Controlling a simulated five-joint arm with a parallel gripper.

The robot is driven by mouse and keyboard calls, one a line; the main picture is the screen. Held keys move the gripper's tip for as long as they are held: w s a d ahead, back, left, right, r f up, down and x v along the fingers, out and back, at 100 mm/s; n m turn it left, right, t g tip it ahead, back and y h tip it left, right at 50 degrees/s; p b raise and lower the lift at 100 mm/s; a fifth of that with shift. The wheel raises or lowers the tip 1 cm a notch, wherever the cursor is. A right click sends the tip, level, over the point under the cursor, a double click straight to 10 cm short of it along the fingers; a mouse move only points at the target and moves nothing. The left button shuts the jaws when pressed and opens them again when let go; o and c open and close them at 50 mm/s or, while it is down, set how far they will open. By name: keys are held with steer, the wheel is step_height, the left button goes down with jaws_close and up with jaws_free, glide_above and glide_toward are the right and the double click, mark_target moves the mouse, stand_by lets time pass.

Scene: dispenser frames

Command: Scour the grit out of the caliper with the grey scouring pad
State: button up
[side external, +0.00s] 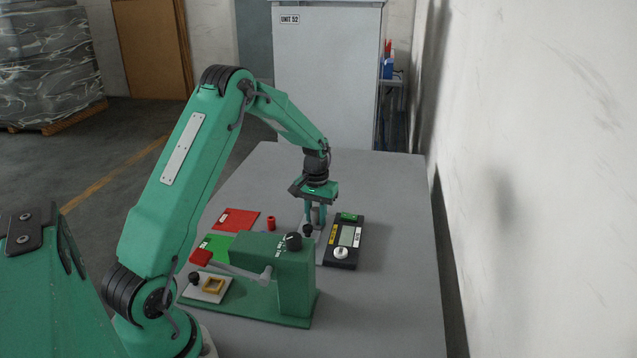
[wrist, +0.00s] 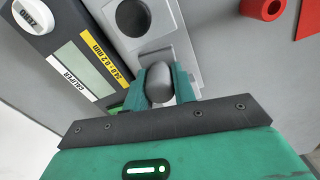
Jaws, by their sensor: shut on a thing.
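The caliper (side external: 344,241) is a dark box with a display and a white dial, on the table to the right of my gripper. In the wrist view its labelled face (wrist: 72,62) fills the upper left. My gripper (side external: 316,222) points down beside it. Its green fingers (wrist: 160,85) are shut on a grey rounded piece (wrist: 160,82), which looks like the scouring pad. A light grey plate (wrist: 178,48) with a round black part lies just beyond the fingertips. I cannot tell whether the held piece touches this plate. No grit is discernible.
A green press-like fixture (side external: 296,274) with a red-tipped lever stands in front, near my gripper. A red ring (side external: 271,223), a red pad (side external: 238,219) and a green pad (side external: 216,246) lie to the left. The table's right and far areas are clear.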

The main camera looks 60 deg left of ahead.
steer(key=shift+w+d, duration=0.35)
steer(key=shift+d, duration=0.05)
steer(key=shift+s+a, duration=1.4)
steer(key=shift+s, duration=0.05)
step_height(320, 180, up, 8)
steer(key=shift+w, duration=0.1)
